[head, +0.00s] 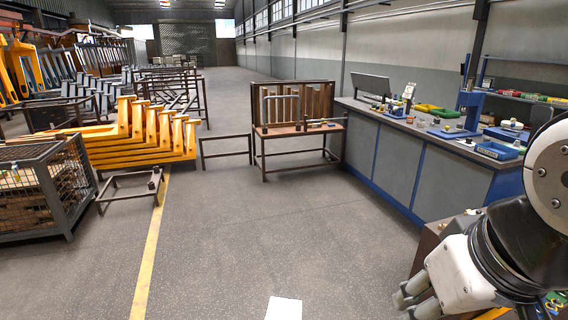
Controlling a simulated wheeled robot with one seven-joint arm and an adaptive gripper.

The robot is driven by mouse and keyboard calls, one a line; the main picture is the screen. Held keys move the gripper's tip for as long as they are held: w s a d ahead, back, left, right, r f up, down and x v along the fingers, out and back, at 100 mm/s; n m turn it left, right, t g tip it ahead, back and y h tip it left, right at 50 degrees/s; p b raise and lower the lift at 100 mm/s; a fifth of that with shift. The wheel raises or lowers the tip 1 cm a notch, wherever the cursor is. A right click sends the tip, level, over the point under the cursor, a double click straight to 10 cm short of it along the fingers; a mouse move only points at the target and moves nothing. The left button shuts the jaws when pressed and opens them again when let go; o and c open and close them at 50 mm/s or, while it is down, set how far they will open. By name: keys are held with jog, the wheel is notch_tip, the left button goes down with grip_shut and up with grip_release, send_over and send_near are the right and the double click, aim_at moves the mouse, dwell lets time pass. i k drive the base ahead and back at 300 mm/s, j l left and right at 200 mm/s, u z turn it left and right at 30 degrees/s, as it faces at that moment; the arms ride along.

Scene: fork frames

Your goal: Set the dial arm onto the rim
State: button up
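My gripper (412,294) hangs at the lower right, with my black and white arm above it. Its grey fingertips point down and left, and one partly covers the other, so I cannot tell whether they are open or shut. I see nothing clearly held between them. I cannot make out a dial arm or a rim for certain. Small items lie on the grey workbench (398,150) and on the low wooden-topped bench (275,133), too small to identify. My arm hides what lies behind it at the lower right.
A brown box-like surface (432,238) stands beside my gripper. A blue press stand (468,101) rises from the workbench. A wire crate (46,190) and yellow frames (140,130) stand at left. A white sheet (284,308) lies below. The middle floor is clear.

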aim_at(512, 125)
jog(key=i+z, duration=0.1)
jog(key=i, duration=0.55)
jog(key=i+j+z, duration=0.1)
jog(key=i, duration=0.55)
jog(key=i+j+z, duration=0.15)
jog(key=i, duration=0.5)
jog(key=i+u, duration=0.1)
jog(key=i, duration=0.6)
jog(key=i+l+u, duration=0.1)
jog(key=i, duration=0.6)
jog(key=i+l, duration=0.2)
jog(key=i, duration=0.95)
jog(key=i+j+z, duration=0.15)
jog(key=i, duration=0.35)
jog(key=i+j, duration=0.1)
jog(key=i, duration=0.4)
jog(key=i+z, duration=0.2)
jog(key=z, duration=0.2)
jog(key=i+z, duration=0.2)
jog(key=z, duration=0.2)
jog(key=i+z, duration=0.2)
jog(key=z, duration=0.2)
jog(key=i+j+z, duration=0.15)
jog(key=z, duration=0.25)
jog(key=i, duration=0.05)
